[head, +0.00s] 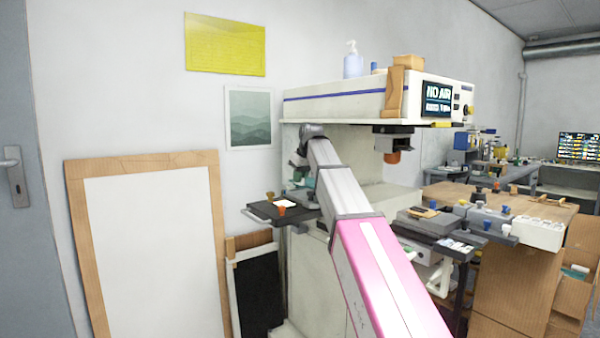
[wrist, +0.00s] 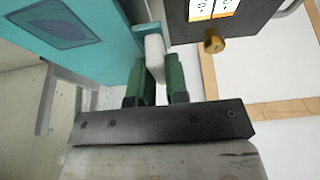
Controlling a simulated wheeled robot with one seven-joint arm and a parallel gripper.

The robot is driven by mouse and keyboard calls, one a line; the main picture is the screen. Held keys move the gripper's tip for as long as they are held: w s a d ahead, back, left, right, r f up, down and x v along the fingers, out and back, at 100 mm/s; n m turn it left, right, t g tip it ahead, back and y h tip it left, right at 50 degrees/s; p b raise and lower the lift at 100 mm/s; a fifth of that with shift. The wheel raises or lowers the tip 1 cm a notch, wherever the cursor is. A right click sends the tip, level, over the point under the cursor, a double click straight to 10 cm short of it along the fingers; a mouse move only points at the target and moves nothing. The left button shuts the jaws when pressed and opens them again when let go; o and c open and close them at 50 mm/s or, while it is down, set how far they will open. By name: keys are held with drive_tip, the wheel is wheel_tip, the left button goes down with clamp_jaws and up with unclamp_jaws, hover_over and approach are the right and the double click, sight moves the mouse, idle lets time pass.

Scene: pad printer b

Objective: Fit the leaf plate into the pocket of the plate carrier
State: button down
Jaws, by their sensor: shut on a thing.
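The leaf plate (wrist: 72,42) is a teal plate with a dark leaf outline, at the upper left of the wrist view. A pale upright tab (wrist: 154,55) stands at its right edge. My gripper (wrist: 160,74) has its green fingers shut on this tab, which appears to belong to the plate. A small teal patch of the plate (head: 309,181) shows in the head view beside my arm, in front of the pad printer. My arm hides most of the gripper there. I cannot make out the plate carrier or its pocket in either view.
The pad printer (head: 335,103) has a "NO AIR" screen (head: 436,98). A dark side shelf (head: 262,213) bears a white card and an orange knob; a dark panel with a brass knob (wrist: 214,43) is close right of the gripper. A cluttered bench (head: 510,195) stands right.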

sight(301, 185)
drive_tip(key=shift+f, duration=1.25)
drive_tip(key=shift+f, duration=0.8)
idle(0.6)
drive_tip(key=c, duration=1.1)
unclamp_jaws()
drive_tip(key=shift+o, duration=0.2)
drive_tip(key=v, duration=1)
drive_tip(key=shift+r, duration=0.35)
drive_tip(key=shift+s, duration=0.25)
